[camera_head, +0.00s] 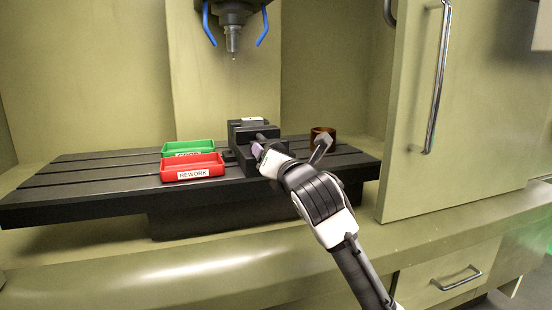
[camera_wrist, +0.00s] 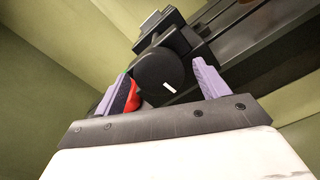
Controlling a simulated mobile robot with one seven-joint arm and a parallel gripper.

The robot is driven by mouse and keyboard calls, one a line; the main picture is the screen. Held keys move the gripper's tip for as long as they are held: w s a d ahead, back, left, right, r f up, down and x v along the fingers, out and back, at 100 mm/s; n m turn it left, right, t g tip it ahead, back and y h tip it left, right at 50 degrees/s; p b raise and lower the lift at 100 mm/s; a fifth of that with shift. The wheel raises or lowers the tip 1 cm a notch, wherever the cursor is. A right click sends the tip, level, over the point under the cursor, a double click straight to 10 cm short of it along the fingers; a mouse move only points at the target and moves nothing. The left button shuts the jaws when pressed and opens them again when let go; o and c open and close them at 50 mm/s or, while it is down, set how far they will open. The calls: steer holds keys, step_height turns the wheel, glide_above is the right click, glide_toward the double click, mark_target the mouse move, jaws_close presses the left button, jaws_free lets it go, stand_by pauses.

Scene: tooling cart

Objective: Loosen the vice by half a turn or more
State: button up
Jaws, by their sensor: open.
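The black vice (camera_head: 243,138) stands on the slotted machine table, with a small white label on its top. My gripper (camera_head: 257,150) is at the front of the vice, and part of the vice is hidden behind it. In the wrist view the vice's body (camera_wrist: 185,42) lies beyond a round black disc (camera_wrist: 155,70) with a short white mark. My gripper (camera_wrist: 162,85) is open there, its two purple fingers apart. The disc shows between and beyond the fingertips. I cannot tell whether they touch it. A red piece (camera_wrist: 133,99) shows beside the left finger; I cannot tell what it belongs to.
A red tray labelled REWORK (camera_head: 192,174) and a green tray (camera_head: 188,147) stand left of the vice. A brown round container (camera_head: 323,134) stands to its right. The spindle (camera_head: 232,38) hangs above. The table's left part (camera_head: 80,190) is clear.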

steer(key=v, duration=1.4)
